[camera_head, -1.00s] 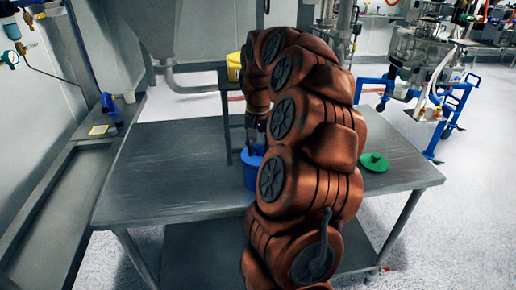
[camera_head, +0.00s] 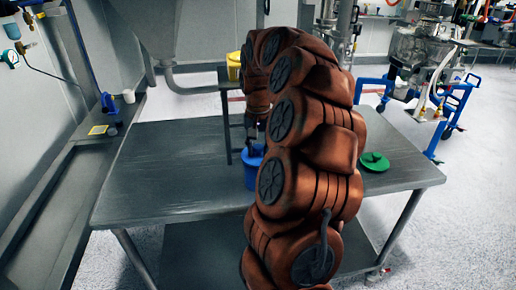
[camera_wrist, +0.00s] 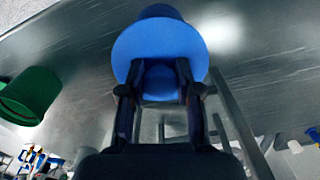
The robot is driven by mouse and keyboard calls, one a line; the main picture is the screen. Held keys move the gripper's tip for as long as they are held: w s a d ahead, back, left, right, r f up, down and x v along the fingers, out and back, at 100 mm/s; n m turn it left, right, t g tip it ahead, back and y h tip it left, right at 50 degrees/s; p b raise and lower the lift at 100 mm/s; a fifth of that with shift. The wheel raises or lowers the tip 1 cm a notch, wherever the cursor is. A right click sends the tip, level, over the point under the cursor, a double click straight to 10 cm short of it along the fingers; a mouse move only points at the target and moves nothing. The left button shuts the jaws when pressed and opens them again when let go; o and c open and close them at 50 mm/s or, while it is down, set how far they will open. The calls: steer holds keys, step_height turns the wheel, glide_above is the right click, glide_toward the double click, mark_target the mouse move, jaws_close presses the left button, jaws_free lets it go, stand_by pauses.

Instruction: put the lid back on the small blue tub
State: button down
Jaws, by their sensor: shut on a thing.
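The small blue tub (camera_head: 251,178) stands on the metal table, left of my arm, which partly hides it in the head view. In the wrist view the wide blue disc of the lid (camera_wrist: 135,42) fills the upper middle. My gripper (camera_wrist: 159,82) is shut on the lid's knob, with a finger on each side. Part of the tub (camera_wrist: 160,11) shows behind the lid's far edge. The lid looks lined up over the tub, but I cannot tell whether it touches the rim. My fingertips are mostly hidden in the head view.
A green container (camera_wrist: 28,95) shows at the wrist view's left. A yellow container (camera_head: 233,66) stands behind the table. The table's left half is clear.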

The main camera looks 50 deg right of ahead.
steer(key=shift+b, duration=0.35)
stand_by(0.6)
steer(key=shift+c, duration=1.2)
jaws_free()
steer(key=shift+r+p, duration=0.75)
steer(key=shift+r, duration=2.75)
steer(key=shift+c, duration=0.4)
jaws_close()
